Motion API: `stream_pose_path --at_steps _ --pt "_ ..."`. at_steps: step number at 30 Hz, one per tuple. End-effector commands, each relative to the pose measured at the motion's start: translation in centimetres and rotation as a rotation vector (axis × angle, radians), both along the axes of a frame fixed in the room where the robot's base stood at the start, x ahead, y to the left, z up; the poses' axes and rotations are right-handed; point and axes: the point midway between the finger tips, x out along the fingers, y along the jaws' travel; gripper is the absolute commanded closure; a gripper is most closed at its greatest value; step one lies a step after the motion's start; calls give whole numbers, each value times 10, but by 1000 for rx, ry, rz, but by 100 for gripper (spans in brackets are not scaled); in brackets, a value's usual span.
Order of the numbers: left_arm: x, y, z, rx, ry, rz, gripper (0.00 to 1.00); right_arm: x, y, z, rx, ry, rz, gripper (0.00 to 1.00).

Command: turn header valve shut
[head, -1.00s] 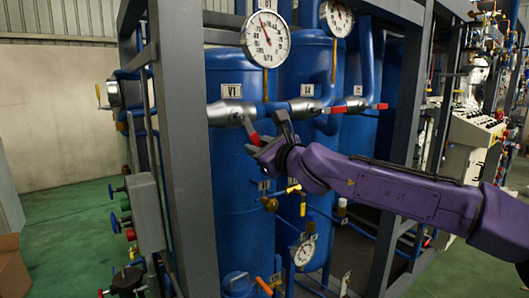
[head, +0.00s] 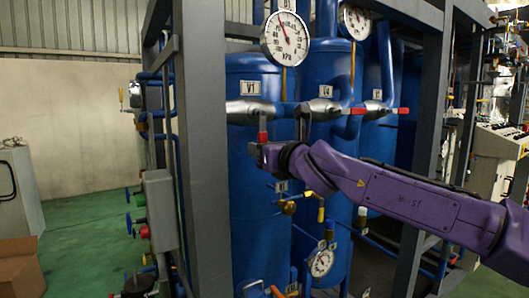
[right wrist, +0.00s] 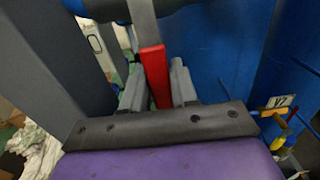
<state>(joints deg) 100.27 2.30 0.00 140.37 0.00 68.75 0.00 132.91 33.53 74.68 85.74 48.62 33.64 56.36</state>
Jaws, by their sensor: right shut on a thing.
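The silver header valve (head: 248,110) sits on the pipe below the V1 label, in front of a blue vessel. Its red lever (head: 263,135) hangs about straight down in the head view. My right gripper (head: 264,148) is at the lever's lower end, reaching in from the right. In the right wrist view the red lever (right wrist: 154,72) stands between the two grey fingers of my right gripper (right wrist: 157,88), which is shut on it. The lever's end is hidden behind the dark gripper body. My left gripper is not in view.
Two more valves with red levers (head: 333,110) (head: 400,110) lie along the same pipe, levers pointing right. A gauge (head: 286,38) hangs above. A grey frame post (head: 202,150) stands close left of the valve. Smaller fittings (head: 290,205) sit below my gripper.

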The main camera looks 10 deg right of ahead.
Motion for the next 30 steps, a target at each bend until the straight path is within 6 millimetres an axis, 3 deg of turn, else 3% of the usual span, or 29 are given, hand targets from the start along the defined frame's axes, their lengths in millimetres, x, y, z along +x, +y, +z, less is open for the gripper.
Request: stream_pose_path --at_steps 9,10,12,22,30 --pt "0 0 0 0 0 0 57 0 1 -1 7 8 2 100" --pt "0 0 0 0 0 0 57 0 1 -1 7 8 2 66" --pt "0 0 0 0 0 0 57 0 1 -1 7 7 2 51" --pt "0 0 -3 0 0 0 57 -5 -3 -1 6 3 0 51" --pt "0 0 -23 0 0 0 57 -59 -27 -3 7 2 1 51"
